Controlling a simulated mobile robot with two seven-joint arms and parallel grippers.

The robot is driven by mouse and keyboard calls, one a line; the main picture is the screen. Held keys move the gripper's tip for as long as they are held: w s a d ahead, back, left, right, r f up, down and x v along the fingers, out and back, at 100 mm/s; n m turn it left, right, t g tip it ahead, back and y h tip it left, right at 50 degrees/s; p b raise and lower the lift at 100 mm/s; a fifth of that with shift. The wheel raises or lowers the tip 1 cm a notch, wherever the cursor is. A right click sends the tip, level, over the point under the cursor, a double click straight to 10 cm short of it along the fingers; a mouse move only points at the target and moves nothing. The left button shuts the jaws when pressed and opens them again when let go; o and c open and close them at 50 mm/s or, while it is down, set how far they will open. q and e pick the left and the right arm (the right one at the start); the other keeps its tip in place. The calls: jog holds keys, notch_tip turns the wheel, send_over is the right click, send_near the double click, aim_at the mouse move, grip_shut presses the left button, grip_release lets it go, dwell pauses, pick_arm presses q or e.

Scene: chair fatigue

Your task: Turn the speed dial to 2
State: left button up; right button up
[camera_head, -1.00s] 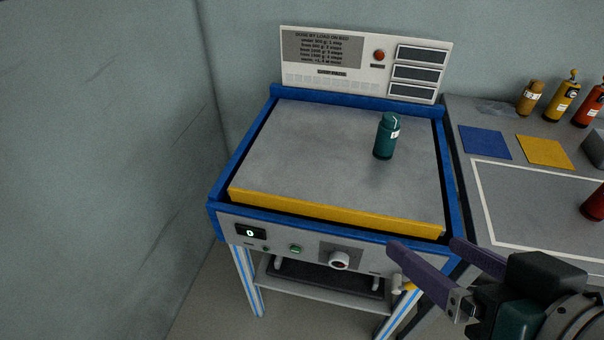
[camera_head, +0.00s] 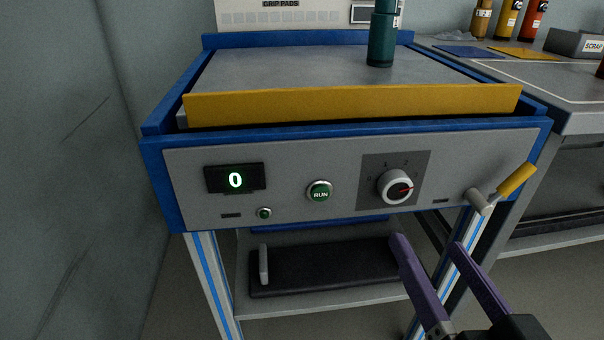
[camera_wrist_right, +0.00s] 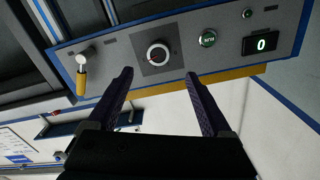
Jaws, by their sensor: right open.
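The speed dial (camera_head: 395,187) is a round knob with a white rim, a dark face and a red pointer mark on a dark square plate. Its red mark points to the right in the head view; the small numbers around it are hard to read. My right gripper (camera_head: 428,243) is open and empty, below and slightly right of the dial, apart from it. In the right wrist view, which is turned over, the dial (camera_wrist_right: 158,54) lies just beyond the gap between the open fingers (camera_wrist_right: 158,74). My left gripper is out of view.
The panel also holds a green RUN button (camera_head: 320,191), a display (camera_head: 235,179) reading 0 and a yellow-handled lever (camera_head: 515,180) right of the dial. A yellow bar (camera_head: 350,103) runs above the panel. A green bottle (camera_head: 382,40) stands on the bed.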

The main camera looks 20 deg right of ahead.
aim_at(398, 191)
jog(key=x, duration=0.3)
jog(key=b+x, duration=0.1)
jog(key=x, duration=0.2)
jog(key=b+x, duration=0.1)
jog(key=x, duration=0.3)
jog(key=shift+s+d, duration=0.15)
jog(key=shift+d, duration=0.1)
jog(key=shift+c, duration=0.4)
jog(key=shift+c, duration=1.4)
grip_shut()
jog(key=shift+r, duration=0.1)
